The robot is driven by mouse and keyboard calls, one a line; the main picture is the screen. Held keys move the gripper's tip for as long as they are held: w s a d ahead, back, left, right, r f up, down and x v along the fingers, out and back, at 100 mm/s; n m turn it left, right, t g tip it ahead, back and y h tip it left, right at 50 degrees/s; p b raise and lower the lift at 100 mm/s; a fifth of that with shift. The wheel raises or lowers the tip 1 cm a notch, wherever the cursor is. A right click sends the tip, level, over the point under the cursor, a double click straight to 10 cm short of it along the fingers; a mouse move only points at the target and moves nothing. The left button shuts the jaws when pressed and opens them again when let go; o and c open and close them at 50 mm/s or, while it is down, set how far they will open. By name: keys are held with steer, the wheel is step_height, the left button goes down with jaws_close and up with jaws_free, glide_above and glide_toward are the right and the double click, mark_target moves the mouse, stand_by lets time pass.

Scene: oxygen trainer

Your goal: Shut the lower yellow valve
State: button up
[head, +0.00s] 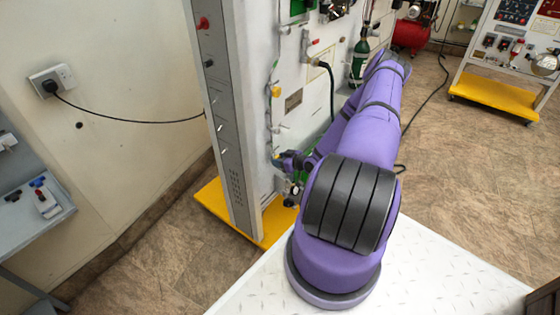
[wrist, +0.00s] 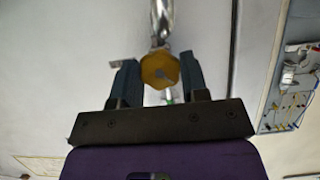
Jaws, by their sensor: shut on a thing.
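The lower yellow valve (wrist: 160,70) sits on a metal pipe between the two fingers of my gripper (wrist: 158,80) in the wrist view. My gripper is shut on it, with one finger at each side. A small grey piece shows on the valve's left part. In the head view my gripper (head: 281,158) is at the front panel of the trainer, low down, and mostly hides this valve. Another yellow valve (head: 276,91) is higher on the same pipe line, apart from my gripper.
The trainer panel (head: 292,120) stands on a yellow base (head: 210,196). A green cylinder (head: 359,62) and a black cable are behind my arm. A grey shelf (head: 30,205) is at the left. The brown floor (head: 460,160) at the right is mostly clear.

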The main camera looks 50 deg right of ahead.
steer(key=shift+d+m+t+y, duration=0.15)
steer(key=shift+m+y, duration=0.8)
steer(key=shift+m, duration=0.55)
steer(key=shift+m+t+y, duration=0.15)
steer(key=shift+m+y, duration=0.8)
steer(key=shift+m, duration=0.55)
steer(key=o, duration=0.9)
steer(key=shift+o, duration=0.2)
steer(key=v, duration=1.1)
